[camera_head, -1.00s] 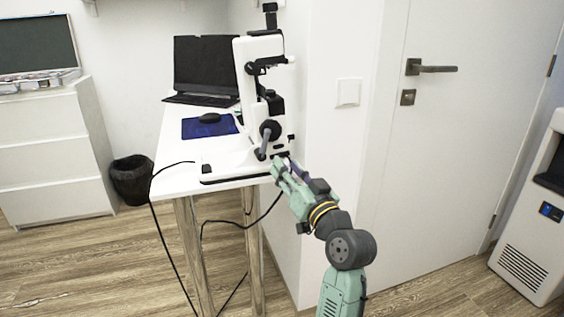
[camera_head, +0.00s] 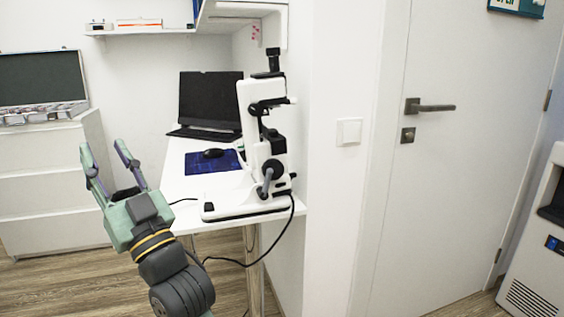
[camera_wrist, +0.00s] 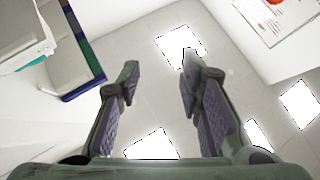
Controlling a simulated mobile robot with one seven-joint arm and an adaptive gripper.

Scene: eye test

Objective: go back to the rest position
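My gripper (camera_head: 104,150) is raised at the left in the head view, in front of the drawer cabinet. Its two green and purple fingers are spread apart and point upward. The wrist view shows the gripper (camera_wrist: 160,66) with nothing between the fingers. The white eye-test instrument (camera_head: 262,150) stands upright on the white table (camera_head: 180,186), to the right of my gripper and apart from it.
A laptop (camera_head: 207,98), a mouse (camera_head: 214,153) and a blue mouse pad (camera_head: 200,162) are on the table. A black cable (camera_head: 283,236) hangs at its front. A white drawer cabinet (camera_head: 40,167) stands left, a closed door (camera_head: 440,190) right. A shelf (camera_head: 150,31) is above.

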